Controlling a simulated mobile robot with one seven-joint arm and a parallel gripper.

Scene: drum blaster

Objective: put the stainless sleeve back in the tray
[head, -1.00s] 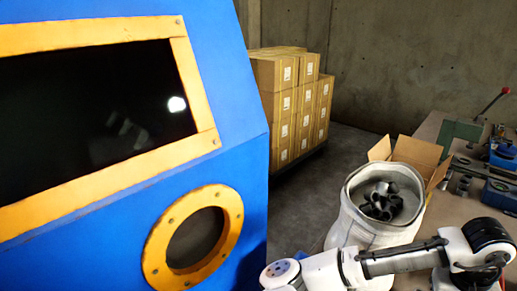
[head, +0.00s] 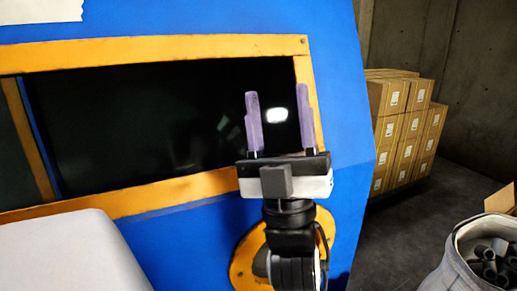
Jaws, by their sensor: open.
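My gripper (head: 279,118) is raised in the middle of the head view, with its two purple fingers pointing up. The fingers are wide apart and nothing shows between them. It stands in front of the dark window (head: 160,125) of the blue blasting cabinet (head: 340,130). Neither a stainless sleeve nor a tray can be made out in this view. The window is too dark to show what lies behind it, apart from a bright reflection and faint shapes.
A yellow ring port (head: 243,262) sits low on the cabinet, partly behind my arm. A white sack (head: 458,262) of dark pipe pieces stands at the lower right, near an open carton (head: 500,199). Stacked boxes (head: 405,130) stand behind. Grey floor (head: 415,225) between them is clear.

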